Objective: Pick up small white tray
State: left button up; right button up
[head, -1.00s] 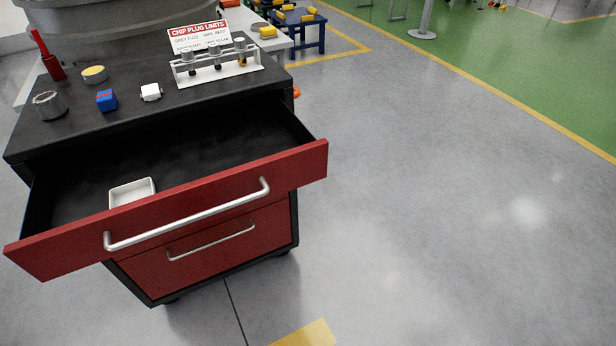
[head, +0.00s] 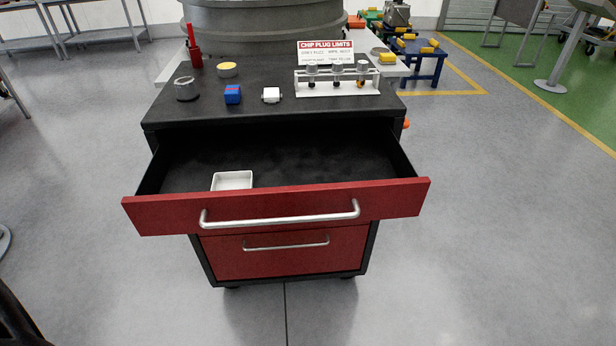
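The small white tray (head: 233,180) lies in the open top drawer (head: 300,165) of a black and red tool cabinet. It is a shallow, rectangular tray and looks empty. It sits left of the drawer's middle, close behind the red drawer front (head: 390,202), which hides its lower front edge. Neither of my grippers shows in the head view.
Floor in front is clear.

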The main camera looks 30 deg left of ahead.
aim_at(243, 180)
jog(key=u, duration=1.4)
